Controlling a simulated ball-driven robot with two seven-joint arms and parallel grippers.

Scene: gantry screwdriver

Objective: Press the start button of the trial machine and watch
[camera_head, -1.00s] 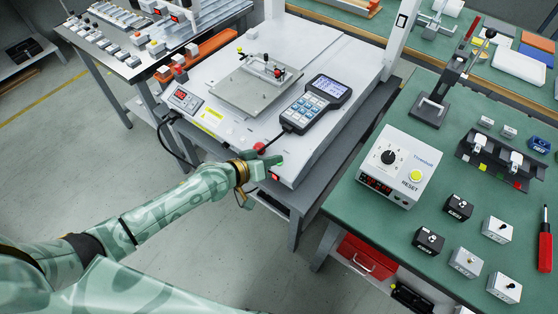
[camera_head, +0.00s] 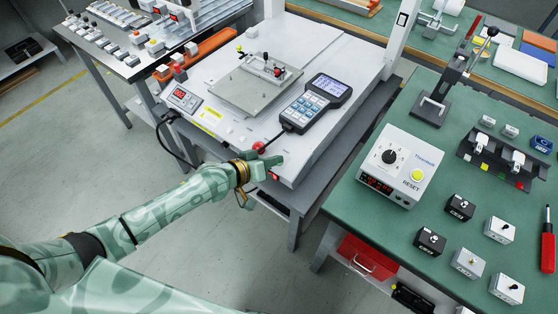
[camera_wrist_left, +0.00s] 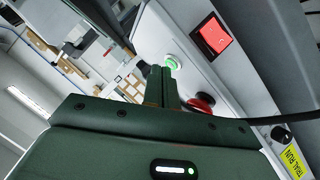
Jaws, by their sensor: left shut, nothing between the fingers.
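The trial machine (camera_head: 330,150) is a white bench unit with a metal plate on top. My left gripper (camera_head: 277,161) is shut and empty at its front corner. In the head view the fingertips cover the spot of the green button. In the left wrist view the lit green button (camera_wrist_left: 171,62) shows just beyond the shut fingertips (camera_wrist_left: 158,72); I cannot tell whether they touch it. A red mushroom button (camera_head: 259,147) sits beside the fingers. It also shows in the left wrist view (camera_wrist_left: 202,103). My right gripper is not in view.
A red rocker switch (camera_wrist_left: 211,36) is on the machine's front face. A handheld keypad unit (camera_head: 315,102) lies on the machine top. The green bench (camera_head: 365,225) at right holds a Threadlock box (camera_head: 397,165) and several small switch boxes. Open floor lies in front.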

